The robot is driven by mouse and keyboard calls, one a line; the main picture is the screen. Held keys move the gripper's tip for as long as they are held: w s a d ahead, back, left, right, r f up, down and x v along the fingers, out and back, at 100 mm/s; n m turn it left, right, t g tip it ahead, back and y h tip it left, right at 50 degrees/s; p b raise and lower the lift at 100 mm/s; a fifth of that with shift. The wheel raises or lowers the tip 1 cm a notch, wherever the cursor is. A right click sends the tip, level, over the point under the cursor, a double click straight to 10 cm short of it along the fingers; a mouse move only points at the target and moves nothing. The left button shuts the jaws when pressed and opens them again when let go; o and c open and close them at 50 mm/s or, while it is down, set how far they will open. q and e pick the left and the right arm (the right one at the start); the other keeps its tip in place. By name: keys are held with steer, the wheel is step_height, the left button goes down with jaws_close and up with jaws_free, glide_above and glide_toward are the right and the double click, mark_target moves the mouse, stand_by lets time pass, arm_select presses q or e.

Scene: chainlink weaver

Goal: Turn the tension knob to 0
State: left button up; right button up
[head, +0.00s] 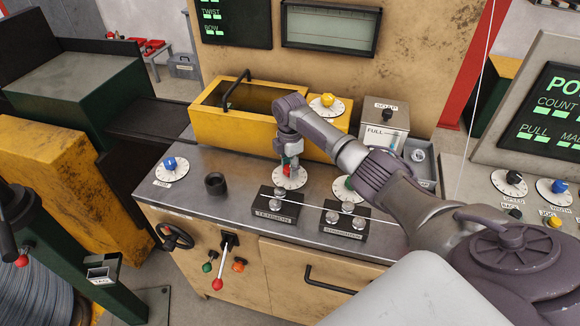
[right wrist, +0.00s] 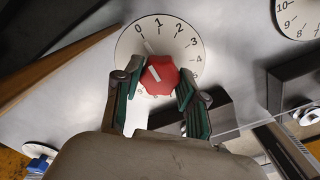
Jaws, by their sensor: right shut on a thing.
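The tension knob (right wrist: 161,75) is red, with a white line on its face slanting to the upper left, towards the 0 side. It sits on a white numbered dial (right wrist: 128,45), whose 0 is at the upper left; the lower numbers are partly hidden. My left gripper does not show.
A blue knob (head: 169,163) and a black cup (head: 215,184) stand left on the metal top. Right of the gripper are another dial (head: 342,187), a second black block (head: 344,219) and a soap box (head: 383,122). A yellow bin (head: 222,125) stands behind. A thin wire crosses the front.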

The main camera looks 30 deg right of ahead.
stand_by(0.4)
steer(key=o, duration=1.1)
steer(key=shift+o, duration=0.2)
step_height(320, 180, up, 12)
